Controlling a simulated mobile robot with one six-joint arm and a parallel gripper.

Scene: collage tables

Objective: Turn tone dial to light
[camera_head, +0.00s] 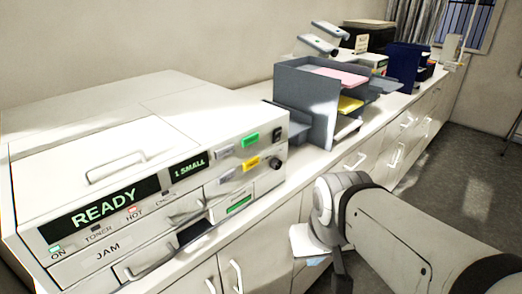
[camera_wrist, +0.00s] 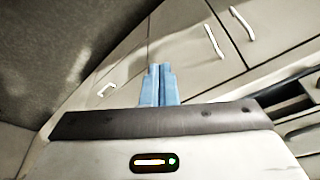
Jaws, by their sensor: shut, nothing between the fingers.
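A white copier with a READY display (camera_head: 95,207) stands on the counter at the left in the head view. A small round dark dial (camera_head: 275,162) sits low at the right end of its front panel. I cannot read a label or setting on it, so I cannot tell for sure that it is the tone dial. My gripper (camera_head: 317,262) hangs in front of the cabinets, lower than the dial and to its right, apart from the copier. In the wrist view its blue fingers (camera_wrist: 160,86) are together and empty, with cabinet doors behind them.
A black switch (camera_head: 278,134), a green button (camera_head: 251,140) and a yellow button (camera_head: 251,163) are near the dial. A grey paper tray rack (camera_head: 290,95) stands just right of the copier. Cabinet handles (camera_head: 355,161) stick out below the counter. Open floor (camera_head: 455,175) lies at the right.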

